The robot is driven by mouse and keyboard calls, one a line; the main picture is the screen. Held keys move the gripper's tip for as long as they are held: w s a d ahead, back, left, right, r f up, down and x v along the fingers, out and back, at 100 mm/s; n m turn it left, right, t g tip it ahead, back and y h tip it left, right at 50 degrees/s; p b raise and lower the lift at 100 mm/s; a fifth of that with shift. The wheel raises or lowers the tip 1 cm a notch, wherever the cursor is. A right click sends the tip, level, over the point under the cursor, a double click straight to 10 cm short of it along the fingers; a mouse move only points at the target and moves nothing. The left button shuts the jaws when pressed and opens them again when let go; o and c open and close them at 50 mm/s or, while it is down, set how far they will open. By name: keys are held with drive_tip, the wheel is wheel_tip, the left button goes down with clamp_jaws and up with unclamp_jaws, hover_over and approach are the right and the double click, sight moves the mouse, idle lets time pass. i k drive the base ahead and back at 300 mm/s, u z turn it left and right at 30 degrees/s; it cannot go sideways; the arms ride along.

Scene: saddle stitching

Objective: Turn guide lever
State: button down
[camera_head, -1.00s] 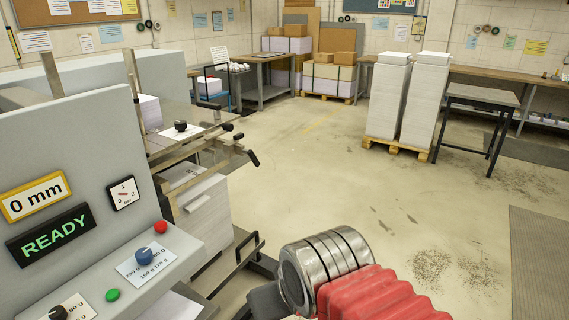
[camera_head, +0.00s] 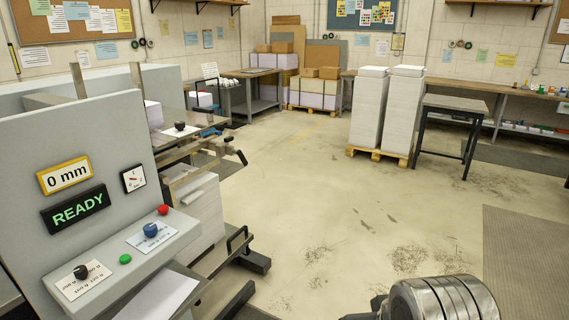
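The grey machine (camera_head: 65,140) stands at the left, with a display reading 0 mm (camera_head: 64,175) and a green READY display (camera_head: 75,210). A black-handled lever (camera_head: 240,157) sticks out from the machine's right side, above a paper stack; I cannot tell for sure that it is the guide lever. A black knob (camera_head: 180,126) sits on a white label near it. A small dial (camera_head: 132,179) is marked 0, 1 and 2. My arm's silver ringed part shows at the lower right, well apart from the machine. My gripper's fingers are not in view.
The control panel has a red button (camera_head: 163,210), a green button (camera_head: 125,259), a blue knob (camera_head: 150,230) and a black knob (camera_head: 81,272). Dark bars (camera_head: 255,261) jut out low beside the machine. Tall paper stacks (camera_head: 401,112) stand on a pallet. The middle floor is clear.

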sight(238, 152)
drive_tip(key=k, duration=0.2)
drive_tip(key=z, duration=0.3)
drive_tip(key=i, duration=2.25)
drive_tip(key=u, duration=0.8)
drive_tip(key=i, duration=0.55)
drive_tip(key=u, duration=0.75)
drive_tip(key=i, duration=0.55)
drive_tip(key=u, duration=0.35)
